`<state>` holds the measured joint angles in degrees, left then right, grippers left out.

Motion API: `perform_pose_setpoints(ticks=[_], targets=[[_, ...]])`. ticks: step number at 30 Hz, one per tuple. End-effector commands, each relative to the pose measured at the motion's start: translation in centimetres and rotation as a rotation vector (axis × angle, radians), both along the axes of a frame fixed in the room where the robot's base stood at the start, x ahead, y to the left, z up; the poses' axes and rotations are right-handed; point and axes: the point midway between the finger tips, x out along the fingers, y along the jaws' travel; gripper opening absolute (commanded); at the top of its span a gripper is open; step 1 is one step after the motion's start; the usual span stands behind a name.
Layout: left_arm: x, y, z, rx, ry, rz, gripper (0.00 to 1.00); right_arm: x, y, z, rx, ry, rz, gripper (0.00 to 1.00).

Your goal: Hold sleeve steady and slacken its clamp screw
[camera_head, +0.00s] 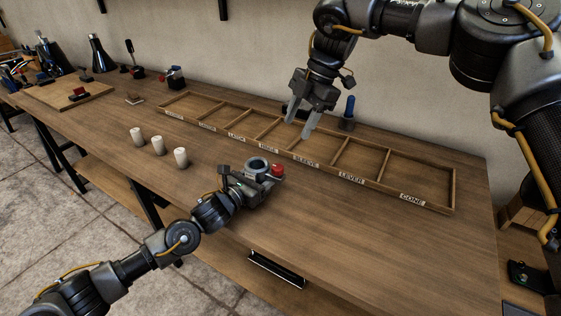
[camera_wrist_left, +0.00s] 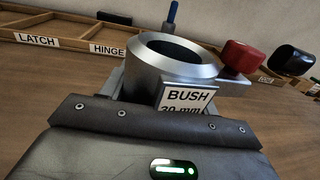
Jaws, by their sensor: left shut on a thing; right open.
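The sleeve, a grey metal ring (camera_head: 257,164) with a red knob (camera_head: 277,170) on its right side, is near the front edge of the bench. In the left wrist view the sleeve (camera_wrist_left: 172,62) is upright, with a "BUSH 30 mm" label on its front and the red clamp knob (camera_wrist_left: 242,56) on a side lug. My left gripper (camera_head: 249,180) is shut on the sleeve. My right gripper (camera_head: 299,121) is open and empty above the compartment tray, behind and right of the sleeve, apart from the knob. A blue-handled tool (camera_head: 349,108) stands upright behind the tray.
The long wooden tray (camera_head: 436,207) has labelled compartments, including LATCH, HINGE, SLEEVE, LEVER and CONE. Three white cylinders (camera_head: 158,146) stand left of the sleeve. A wooden board (camera_head: 47,98) and bottles are at the far left. The bench right of the sleeve is clear.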

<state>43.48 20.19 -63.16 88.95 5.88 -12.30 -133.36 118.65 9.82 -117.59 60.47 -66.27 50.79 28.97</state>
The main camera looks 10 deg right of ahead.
Motion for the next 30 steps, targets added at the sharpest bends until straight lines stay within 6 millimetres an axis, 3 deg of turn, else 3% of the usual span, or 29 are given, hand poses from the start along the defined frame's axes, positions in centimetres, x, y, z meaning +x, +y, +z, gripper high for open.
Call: perform_pose_setpoints(ticks=[6, 16, 20, 30], targets=[[0.0, 0.0, 0.0, 0.0, 0.001, 0.0, 0.28, -0.5, 0.2, 0.2, 0.002, 0.118, -0.219, 0.5], [0.0, 0.0, 0.0, 0.0, 0.001, 0.0, 0.28, -0.6, 0.4, -0.3, -0.003, 0.14, -0.267, 0.5], [0.0, 0.0, 0.0, 0.0, 0.001, -0.001, 0.28, -0.8, 0.9, -1.9, -0.004, 0.141, -0.265, 0.5], [0.0, 0.0, 0.0, 0.0, 0.001, -0.001, 0.28, -1.4, 3.4, -7.9, -0.003, 0.14, -0.265, 0.5]])
